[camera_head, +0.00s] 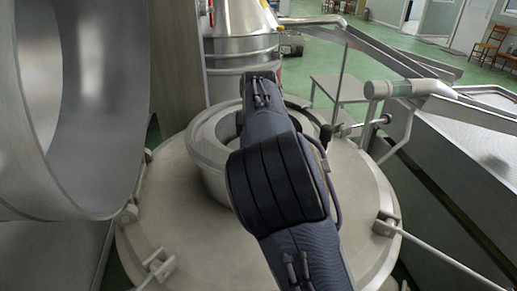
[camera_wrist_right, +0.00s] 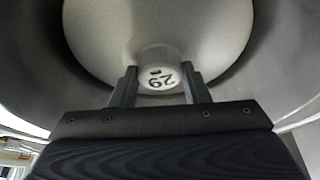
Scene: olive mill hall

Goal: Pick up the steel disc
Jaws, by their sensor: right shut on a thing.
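My left gripper is in neither view.
The raised collar (camera_head: 205,150) stands on the wide round lid (camera_head: 185,235), which has clamps at its edge. A big curved steel drum (camera_head: 95,100) fills the left. A steel trough (camera_head: 450,190) and pipe (camera_head: 415,90) stand at the right.

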